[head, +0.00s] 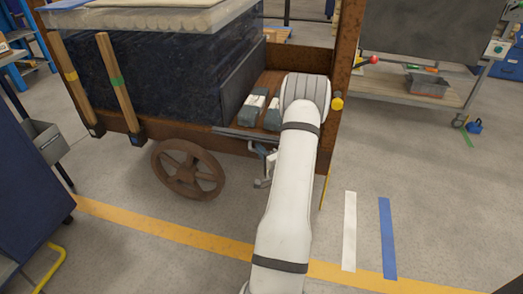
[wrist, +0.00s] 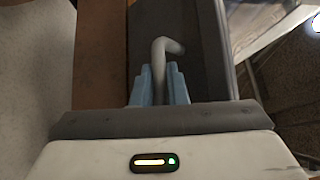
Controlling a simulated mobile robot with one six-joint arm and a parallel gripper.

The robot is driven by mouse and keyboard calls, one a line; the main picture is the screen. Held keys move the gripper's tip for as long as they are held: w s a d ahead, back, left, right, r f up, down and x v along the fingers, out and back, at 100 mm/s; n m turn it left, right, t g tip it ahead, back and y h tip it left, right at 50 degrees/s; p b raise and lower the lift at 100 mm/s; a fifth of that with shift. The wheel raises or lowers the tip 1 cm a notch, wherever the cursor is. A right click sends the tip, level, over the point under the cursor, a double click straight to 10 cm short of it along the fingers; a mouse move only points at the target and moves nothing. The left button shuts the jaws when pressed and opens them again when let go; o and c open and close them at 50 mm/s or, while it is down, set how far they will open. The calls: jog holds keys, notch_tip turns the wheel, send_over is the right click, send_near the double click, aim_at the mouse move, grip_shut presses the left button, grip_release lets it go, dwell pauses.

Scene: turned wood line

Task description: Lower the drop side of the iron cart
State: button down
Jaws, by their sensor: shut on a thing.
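The rusty brown iron cart (head: 347,62) stands across the upper middle of the head view, one spoked wheel (head: 188,170) facing me. A dark grey strip (head: 240,134) runs along the near edge of its bed; I cannot tell whether this is the drop side. In the wrist view, the blue fingers of my gripper (wrist: 158,88) are shut on a grey bent handle (wrist: 166,52). A brown edge (wrist: 100,55) and a dark panel (wrist: 203,50) lie beyond it. In the head view my arm hides most of the gripper and the handle.
A bench (head: 405,90) is at upper right. Floor right of my arm is clear, with white (head: 349,230) and blue (head: 387,238) strips.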

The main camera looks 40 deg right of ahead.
jog(key=shift+s+d+f, duration=0.1)
dwell(0.3)
jog(key=c, duration=1.5)
grip_release()
jog(key=shift+o, duration=0.2)
jog(key=p+v, duration=0.2)
jog(key=v, duration=0.5)
jog(key=shift+s+a, duration=0.2)
jog(key=shift+s, duration=0.15)
